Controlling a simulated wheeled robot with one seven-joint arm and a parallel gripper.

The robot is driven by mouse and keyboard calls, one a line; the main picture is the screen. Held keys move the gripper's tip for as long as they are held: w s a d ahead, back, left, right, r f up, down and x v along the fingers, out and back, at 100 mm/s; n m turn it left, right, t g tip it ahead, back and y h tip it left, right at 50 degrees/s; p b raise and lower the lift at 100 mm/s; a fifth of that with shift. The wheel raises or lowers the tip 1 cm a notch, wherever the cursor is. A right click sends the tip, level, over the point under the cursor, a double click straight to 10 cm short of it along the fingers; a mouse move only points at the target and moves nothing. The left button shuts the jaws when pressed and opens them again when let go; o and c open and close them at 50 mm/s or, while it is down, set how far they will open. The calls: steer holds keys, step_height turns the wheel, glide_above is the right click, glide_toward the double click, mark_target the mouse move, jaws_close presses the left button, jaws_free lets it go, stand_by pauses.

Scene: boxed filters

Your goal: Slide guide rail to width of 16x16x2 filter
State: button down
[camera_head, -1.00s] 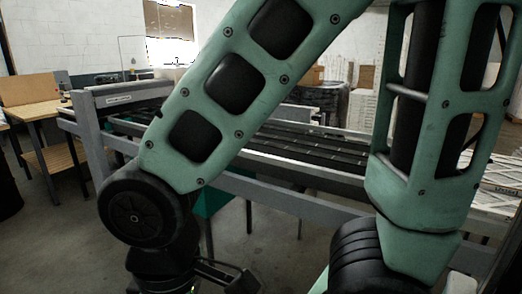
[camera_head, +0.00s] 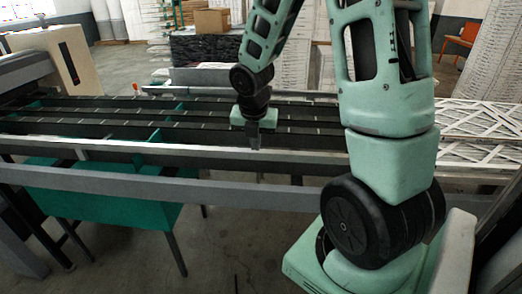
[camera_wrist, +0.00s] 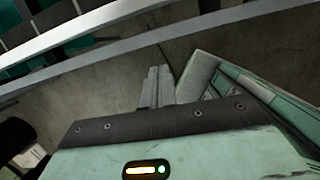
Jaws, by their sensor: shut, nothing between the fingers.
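A long pale metal rail (camera_head: 120,150), likely the guide rail, runs along the near side of the dark conveyor (camera_head: 60,122). My gripper (camera_head: 254,146) points down at this rail, fingertips at about its height in the picture; I cannot tell whether they touch. In the wrist view my gripper (camera_wrist: 155,82) has its two fingers together with nothing between them. A pale rail (camera_wrist: 110,18) crosses the top of that view, apart from the fingertips. White lattice-faced filters (camera_head: 480,152) lie at the right end of the conveyor, partly hidden by my arm.
A grey frame beam (camera_head: 200,191) runs in front of the conveyor, with a teal panel (camera_head: 100,205) beneath it. A beige panel (camera_head: 72,58) stands at the left end. Cardboard boxes (camera_head: 212,20) and stacked white filters (camera_head: 495,60) stand behind. Floor is open in front.

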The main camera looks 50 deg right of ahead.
steer(key=w+d+f+p, duration=0.1)
steer(key=w+d+f, duration=0.2)
steer(key=d+f, duration=0.3)
steer(key=shift+w+d+f+n, duration=0.25)
steer(key=shift+w+f+n, duration=0.1)
steer(key=shift+f, duration=1.55)
